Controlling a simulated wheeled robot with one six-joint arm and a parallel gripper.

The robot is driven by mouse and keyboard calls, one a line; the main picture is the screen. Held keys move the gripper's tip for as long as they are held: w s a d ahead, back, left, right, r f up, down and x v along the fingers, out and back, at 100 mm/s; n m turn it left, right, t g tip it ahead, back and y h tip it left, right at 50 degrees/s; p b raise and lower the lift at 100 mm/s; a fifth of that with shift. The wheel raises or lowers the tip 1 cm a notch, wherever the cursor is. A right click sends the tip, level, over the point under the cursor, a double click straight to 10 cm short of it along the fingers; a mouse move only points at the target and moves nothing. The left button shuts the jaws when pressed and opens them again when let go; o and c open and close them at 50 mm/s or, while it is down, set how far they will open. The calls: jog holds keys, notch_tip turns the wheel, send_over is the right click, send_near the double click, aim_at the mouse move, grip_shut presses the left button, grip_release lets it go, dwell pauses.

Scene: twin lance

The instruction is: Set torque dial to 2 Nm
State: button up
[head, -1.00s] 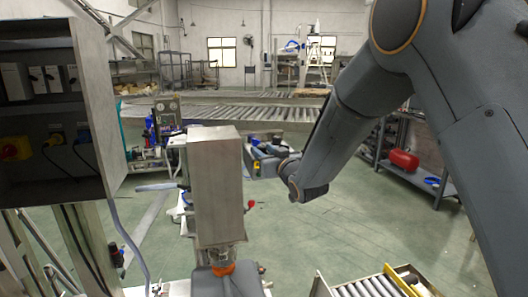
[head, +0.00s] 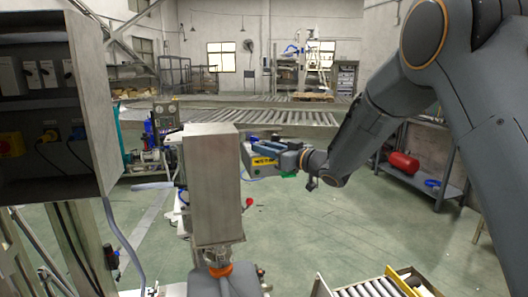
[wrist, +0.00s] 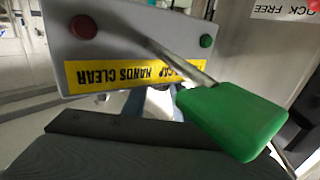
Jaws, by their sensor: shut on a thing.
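The torque dial cannot be made out in either view. My gripper (head: 284,160) is at the box with a yellow label (head: 263,161), past the tall metal cabinet. The wrist view shows a grey panel with a yellow label reading HANDS CLEAR upside down (wrist: 120,73), a red button (wrist: 83,27) and a green button (wrist: 206,41). A green handle (wrist: 232,118) on a metal rod stands close to the camera at the right. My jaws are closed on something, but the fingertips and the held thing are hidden.
A tall metal cabinet (head: 213,190) stands left of my gripper. An open electrical cabinet (head: 92,110) is at the far left. A shelf with a red tank (head: 403,163) is at the right. Open green floor (head: 350,235) lies below my arm.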

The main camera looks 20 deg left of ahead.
jog(key=shift+w+r+n+g+y, duration=0.2)
jog(key=shift+n+g+y, duration=0.2)
jog(key=shift+n+g, duration=0.3)
jog(key=shift+s, duration=0.1)
jog(key=o, duration=1)
jog(key=shift+f, duration=0.1)
jog(key=shift+o, duration=0.2)
jog(key=shift+d, duration=0.1)
jog(key=b+v, duration=0.2)
jog(key=v, duration=0.5)
jog(key=shift+d, duration=0.3)
jog(key=shift+s, duration=0.1)
